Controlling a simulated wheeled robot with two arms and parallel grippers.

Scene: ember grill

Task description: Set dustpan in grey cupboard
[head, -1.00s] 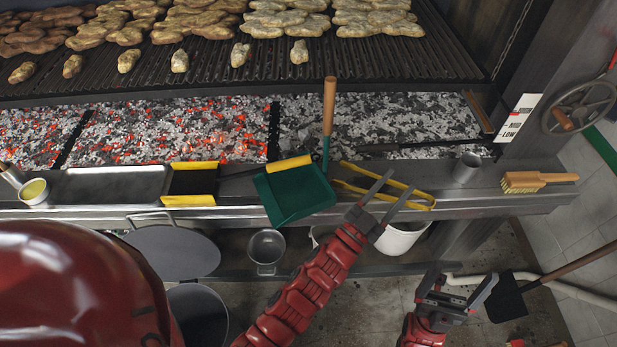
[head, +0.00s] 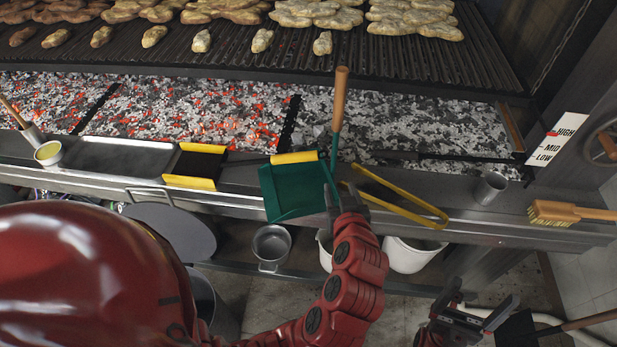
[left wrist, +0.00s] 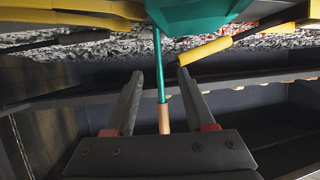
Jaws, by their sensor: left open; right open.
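My left gripper (head: 341,200) is open just right of the pan, near the base of the handle. In the left wrist view the pan (left wrist: 195,15) is at the top, and its handle (left wrist: 164,118) runs between the open fingers without visible contact. My right gripper (head: 478,318) is open and empty at lower right. I cannot make out a grey cupboard.
Yellow tongs (head: 400,207) lie right of the dustpan. A metal cup (head: 490,188) and a brush (head: 562,212) are further right. A black and yellow pan (head: 195,165) lies left. Hot coals glow behind the ledge. A white bucket (head: 412,257) stands below.

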